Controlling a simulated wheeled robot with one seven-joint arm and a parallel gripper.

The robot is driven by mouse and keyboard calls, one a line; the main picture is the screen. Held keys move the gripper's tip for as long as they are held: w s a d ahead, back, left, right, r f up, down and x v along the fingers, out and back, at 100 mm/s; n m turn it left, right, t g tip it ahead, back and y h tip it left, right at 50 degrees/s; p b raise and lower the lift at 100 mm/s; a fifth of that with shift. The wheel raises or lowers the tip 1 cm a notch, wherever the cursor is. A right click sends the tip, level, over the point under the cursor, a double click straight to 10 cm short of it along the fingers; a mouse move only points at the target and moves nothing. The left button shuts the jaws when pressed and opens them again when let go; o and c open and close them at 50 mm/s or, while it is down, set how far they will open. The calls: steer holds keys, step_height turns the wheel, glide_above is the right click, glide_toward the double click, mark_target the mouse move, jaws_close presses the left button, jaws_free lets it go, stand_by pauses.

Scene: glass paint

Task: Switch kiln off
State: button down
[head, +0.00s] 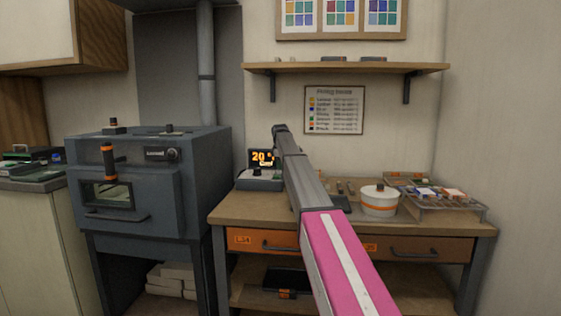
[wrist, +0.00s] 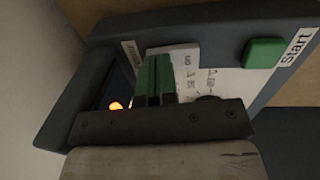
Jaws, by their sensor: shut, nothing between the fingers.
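The blue-grey kiln (head: 125,195) stands at the left in the head view, with a small window, a handle and a black-and-orange lever on its front. A controller box (head: 259,183) with a lit orange display reading about 20 (head: 262,157) sits on the workbench's left end. In the wrist view a dark-framed panel with a white face (wrist: 225,85) fills the view, with a green button (wrist: 264,53) beside a "Start" label. My gripper (wrist: 156,62) is shut and empty, its green fingers over the panel; contact is unclear. An orange light (wrist: 116,105) glows left of the fingers.
The wooden workbench (head: 225,212) carries a white lidded pot (head: 379,203) and a wire rack (head: 455,207) with small items on the right. A shelf (head: 345,67) hangs above. My arm crosses the bench middle.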

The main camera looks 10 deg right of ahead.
mark_target(280, 172)
steer(key=shift+f, duration=0.2)
steer(key=shift+f, duration=0.2)
stand_by(0.3)
steer(key=shift+s+a+r, duration=0.15)
steer(key=shift+s+a, duration=0.05)
steer(key=shift+s, duration=0.5)
steer(key=shift+r, duration=0.2)
steer(key=shift+r, duration=0.3)
step_height(280, 172, up, 13)
steer(key=s, duration=0.1)
steer(key=shift+s+a, duration=0.2)
steer(key=shift+s, duration=0.1)
